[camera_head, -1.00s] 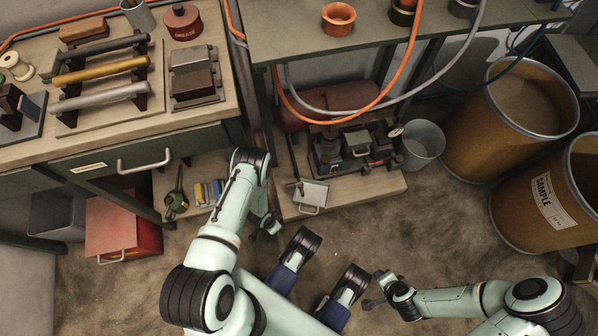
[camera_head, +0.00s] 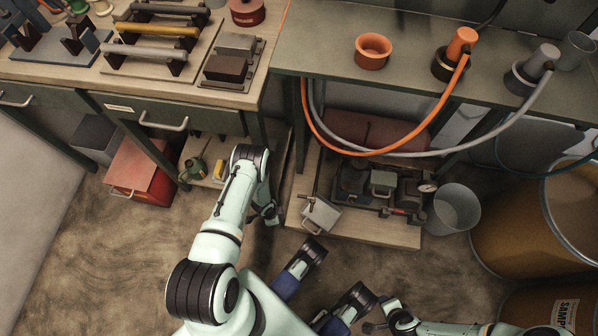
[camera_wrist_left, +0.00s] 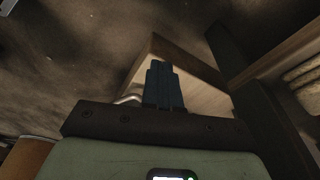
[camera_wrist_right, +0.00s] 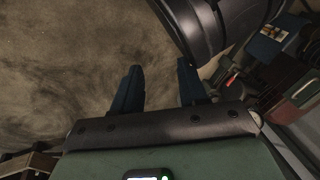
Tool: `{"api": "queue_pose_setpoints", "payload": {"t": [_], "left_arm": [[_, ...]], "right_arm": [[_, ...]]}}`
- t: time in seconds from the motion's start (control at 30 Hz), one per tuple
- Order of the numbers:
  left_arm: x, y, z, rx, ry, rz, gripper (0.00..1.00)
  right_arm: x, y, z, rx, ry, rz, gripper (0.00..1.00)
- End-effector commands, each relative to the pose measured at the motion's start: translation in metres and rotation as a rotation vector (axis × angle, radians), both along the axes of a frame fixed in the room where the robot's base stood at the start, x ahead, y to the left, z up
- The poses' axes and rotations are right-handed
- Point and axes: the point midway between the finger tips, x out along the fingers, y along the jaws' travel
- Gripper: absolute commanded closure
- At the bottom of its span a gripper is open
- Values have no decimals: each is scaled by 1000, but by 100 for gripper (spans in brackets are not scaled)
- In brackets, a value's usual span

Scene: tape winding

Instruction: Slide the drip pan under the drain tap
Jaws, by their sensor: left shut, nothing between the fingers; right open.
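The drip pan, a small light-grey tray (camera_head: 321,214) with a wire handle, sits at the front left of the low wooden platform in the head view. A small tap-like fitting (camera_head: 307,198) shows just at its back left; I cannot tell if the pan is directly under it. My left gripper (camera_head: 271,214) is shut and empty, left of the pan and apart from it. Its shut fingers (camera_wrist_left: 163,85) show before a wooden board in the left wrist view. My right gripper (camera_wrist_right: 158,88) is open and empty over bare floor; it is partly visible in the head view.
A compressor-like unit (camera_head: 378,190) and a grey bucket (camera_head: 453,211) stand right of the pan. An orange hose (camera_head: 345,147) hangs above them. A red box (camera_head: 141,171) is under the left bench. The floor (camera_head: 120,250) at left is clear.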

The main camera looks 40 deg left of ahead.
Motion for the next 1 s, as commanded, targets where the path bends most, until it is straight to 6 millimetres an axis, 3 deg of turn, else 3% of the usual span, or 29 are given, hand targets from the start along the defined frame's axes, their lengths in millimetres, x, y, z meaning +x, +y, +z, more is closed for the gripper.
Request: {"api": "queue_pose_setpoints", "payload": {"t": [0.63,0.8,1.0], "left_arm": [[97,-76,-1,-2,-3,-2,100],[94,-73,-14,-1,-1,1,100],[93,-73,-17,-2,-2,1,100]], "right_arm": [[-42,-6,-37,8,143,-10,58],[-62,-8,-49,11,207,-15,58],[-69,-9,-52,15,231,-18,58]]}}
